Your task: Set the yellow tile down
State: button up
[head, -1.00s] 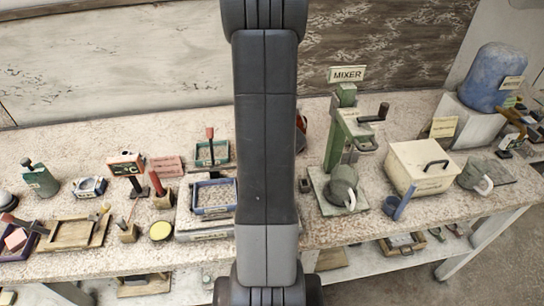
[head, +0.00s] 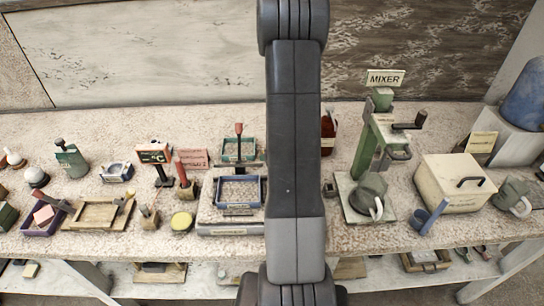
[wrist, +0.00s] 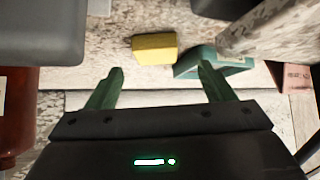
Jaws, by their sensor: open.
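The yellow tile (wrist: 154,49) lies on the speckled bench top in the wrist view, beside a teal frame (wrist: 215,65). It looks like a small block with a dark spot at its left end. My gripper (wrist: 160,78) is open, its two green fingers spread wide. The tile is beyond the fingertips in the picture, apart from them, with nothing between the fingers but bare surface. In the head view my arm's dark column covers the middle, and neither the tile nor the gripper shows there.
A red-brown bottle (wrist: 18,105) stands left of my gripper in the wrist view. In the head view a green mixer (head: 372,150) and a cream box (head: 452,183) stand right of the arm. A blue-rimmed tray (head: 240,206) and several small tools crowd the left.

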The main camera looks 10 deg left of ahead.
jog(key=shift+w+p+x, duration=0.2)
jog(key=shift+p+x, duration=0.45)
jog(key=shift+x, duration=2)
jog(key=shift+d+r, duration=0.1)
jog(key=shift+d, duration=0.1)
jog(key=c, duration=1.1)
